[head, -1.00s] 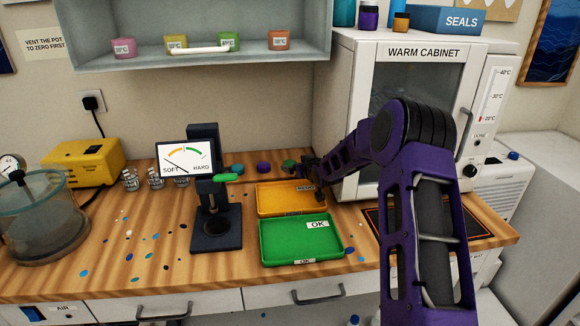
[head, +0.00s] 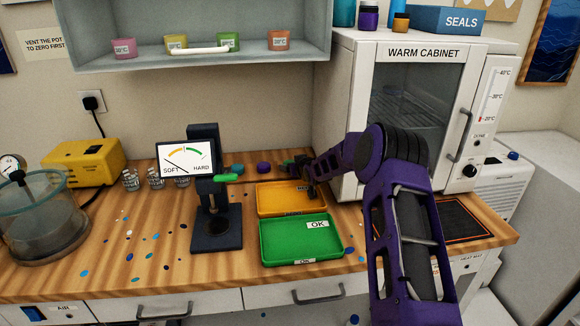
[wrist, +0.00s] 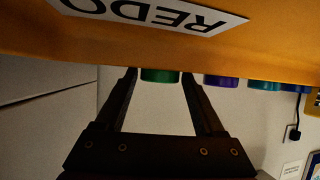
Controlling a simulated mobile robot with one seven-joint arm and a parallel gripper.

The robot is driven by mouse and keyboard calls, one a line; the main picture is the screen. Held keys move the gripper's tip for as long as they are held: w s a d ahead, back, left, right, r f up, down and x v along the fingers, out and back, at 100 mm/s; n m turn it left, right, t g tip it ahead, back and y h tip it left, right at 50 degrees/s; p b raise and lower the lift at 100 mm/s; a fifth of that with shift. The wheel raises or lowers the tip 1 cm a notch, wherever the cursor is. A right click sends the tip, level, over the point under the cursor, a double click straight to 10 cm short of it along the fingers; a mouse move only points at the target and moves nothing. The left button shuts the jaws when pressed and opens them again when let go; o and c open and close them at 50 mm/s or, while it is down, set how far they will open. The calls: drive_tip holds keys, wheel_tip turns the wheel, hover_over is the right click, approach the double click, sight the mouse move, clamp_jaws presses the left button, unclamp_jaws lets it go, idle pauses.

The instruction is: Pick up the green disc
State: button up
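The green disc (head: 288,164) stands on the bench behind the orange tray (head: 264,199), at the right end of a row of discs. In the wrist view the green disc (wrist: 160,76) shows between the two fingertips of my gripper (wrist: 159,73), with a small gap on each side. My gripper (head: 301,163) is open and empty, low beside the disc in the head view. I cannot tell how deep the disc sits between the fingers.
A purple disc (head: 264,168) and a teal disc (head: 237,169) stand left of the green one. The hardness gauge (head: 215,234) stands left of the trays. The green OK tray (head: 278,245) is in front, and the warm cabinet (head: 350,150) is to the right.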

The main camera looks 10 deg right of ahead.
drive_tip(key=c, duration=1)
drive_tip(key=shift+o, duration=0.2)
drive_tip(key=shift+r, duration=0.15)
